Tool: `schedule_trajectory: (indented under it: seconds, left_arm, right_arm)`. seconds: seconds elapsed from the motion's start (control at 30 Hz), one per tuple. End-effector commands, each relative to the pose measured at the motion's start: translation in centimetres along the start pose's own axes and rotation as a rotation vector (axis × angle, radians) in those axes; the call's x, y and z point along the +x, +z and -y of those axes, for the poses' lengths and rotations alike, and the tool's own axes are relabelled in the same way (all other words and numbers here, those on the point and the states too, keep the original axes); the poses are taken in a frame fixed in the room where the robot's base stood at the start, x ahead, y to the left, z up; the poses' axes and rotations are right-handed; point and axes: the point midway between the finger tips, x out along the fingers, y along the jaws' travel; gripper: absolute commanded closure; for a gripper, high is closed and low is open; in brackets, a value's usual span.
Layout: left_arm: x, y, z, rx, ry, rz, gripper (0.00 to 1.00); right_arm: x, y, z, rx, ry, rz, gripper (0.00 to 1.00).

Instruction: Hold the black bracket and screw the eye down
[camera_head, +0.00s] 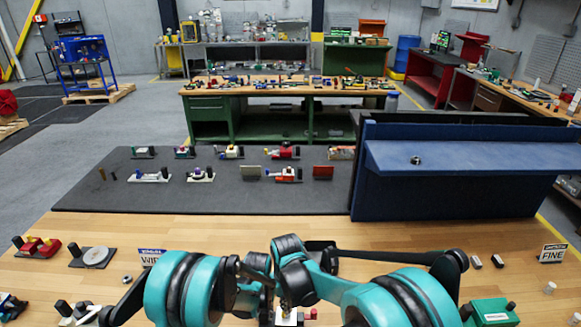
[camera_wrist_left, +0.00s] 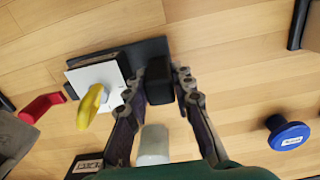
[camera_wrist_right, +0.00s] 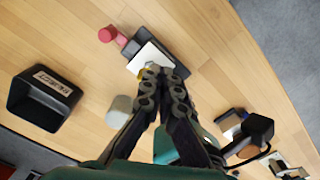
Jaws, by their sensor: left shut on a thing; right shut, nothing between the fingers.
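The black bracket shows in the left wrist view as a flat dark plate with an upright black block (camera_wrist_left: 158,80). My left gripper (camera_wrist_left: 159,88) has its fingers on both sides of that block. A white block (camera_wrist_left: 98,82) sits on the plate, with the yellow eye (camera_wrist_left: 91,106) on it, beside the left fingers. In the right wrist view, my right gripper (camera_wrist_right: 164,84) has its fingertips together over the white block (camera_wrist_right: 150,57), with a bit of yellow (camera_wrist_right: 146,71) showing beside them. The fingers hide most of the eye there. In the head view, my arms cover most of the assembly.
A black bin marked REJECT (camera_wrist_right: 42,100) and a grey cylinder (camera_wrist_right: 120,110) stand near the right gripper. A red part (camera_wrist_left: 42,107) and a blue round knob (camera_wrist_left: 287,133) lie around the left one. A grey mat (camera_head: 120,195) with several assemblies lies beyond.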

Motion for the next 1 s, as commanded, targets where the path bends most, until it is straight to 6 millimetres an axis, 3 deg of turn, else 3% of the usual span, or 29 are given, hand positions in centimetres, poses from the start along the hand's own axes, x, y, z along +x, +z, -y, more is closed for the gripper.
schedule_trajectory:
  seconds: [0.2, 0.5, 0.7, 0.87, 1.0]
  left_arm:
    - [0.0, 0.0, -0.1, 0.002, 0.0, 0.0, 1.0]
    - [0.0, 0.0, -0.1, 0.002, -0.001, 0.0, 1.0]
    - [0.0, 0.0, -0.1, 0.002, -0.001, 0.0, 1.0]
    - [0.0, 0.0, -0.1, 0.001, 0.0, 0.0, 1.0]
    - [0.0, 0.0, 0.0, 0.001, -0.001, 0.0, 1.0]
  right_arm:
    - [-1.8, 0.0, 0.1, -0.001, -0.001, -0.001, 1.0]
    - [-2.0, -0.1, 0.0, -0.001, -0.001, -0.001, 1.0]
    - [-2.8, 0.2, -2.5, 0.001, -0.001, -0.001, 1.0]
    - [-2.1, 0.2, -2.6, -0.002, -0.001, 0.0, 1.0]
    - [-0.4, 0.2, -2.6, -0.001, 0.0, 0.0, 1.0]
